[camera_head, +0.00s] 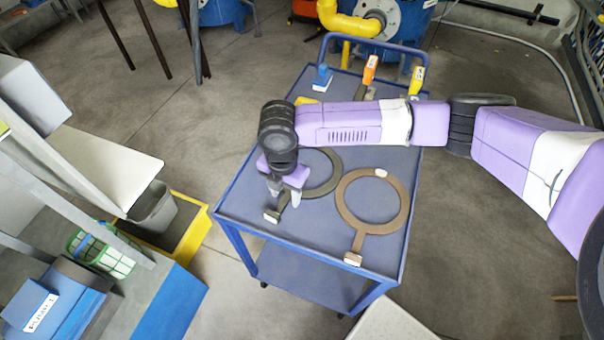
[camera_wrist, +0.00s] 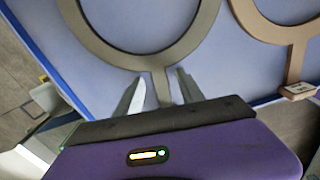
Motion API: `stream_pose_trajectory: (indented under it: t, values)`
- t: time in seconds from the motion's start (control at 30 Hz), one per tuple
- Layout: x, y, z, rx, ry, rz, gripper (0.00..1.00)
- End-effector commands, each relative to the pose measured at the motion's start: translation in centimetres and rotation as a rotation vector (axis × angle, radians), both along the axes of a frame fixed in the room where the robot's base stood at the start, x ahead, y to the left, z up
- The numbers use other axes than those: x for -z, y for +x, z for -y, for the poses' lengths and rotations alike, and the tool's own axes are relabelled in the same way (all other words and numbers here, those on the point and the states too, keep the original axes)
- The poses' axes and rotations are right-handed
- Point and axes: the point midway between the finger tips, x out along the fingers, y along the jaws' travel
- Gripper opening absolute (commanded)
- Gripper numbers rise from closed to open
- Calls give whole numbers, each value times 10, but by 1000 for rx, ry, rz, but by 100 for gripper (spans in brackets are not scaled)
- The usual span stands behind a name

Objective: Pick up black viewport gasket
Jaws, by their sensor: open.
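The black viewport gasket (camera_head: 337,177) is a dark flat ring with a narrow handle, lying on the blue cart top. My arm hides part of it in the head view. In the wrist view, the gasket (camera_wrist: 141,61) fills the upper middle, and its handle runs down between my fingers. My gripper (camera_head: 285,198) points down over the handle. In the wrist view, my gripper (camera_wrist: 158,90) is open, with one finger on each side of the handle. I cannot tell how far the fingertips are above the cart top.
A brown ring gasket (camera_head: 402,205) with a handle lies to the right; it also shows in the wrist view (camera_wrist: 297,60). A blue-topped item (camera_head: 322,78) and orange and yellow items stand at the cart's back. The blue cart (camera_head: 330,236) has a raised push handle at its far end.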

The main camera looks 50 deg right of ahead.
Motion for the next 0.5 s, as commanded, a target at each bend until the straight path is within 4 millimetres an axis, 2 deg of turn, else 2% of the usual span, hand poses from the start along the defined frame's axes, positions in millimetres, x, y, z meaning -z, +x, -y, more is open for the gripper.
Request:
stream_pose_trajectory:
  t: [0.2, 0.27, 0.43, 0.5]
  values:
    - [3, 0, 0, 1, 0, 0, 45]
    - [2, 0, 0, 1, 0, 0, 36]
    - [2, 0, 0, 1, 0, 0, 2]
    - [2, 0, 0, 1, 0, 0, 0]
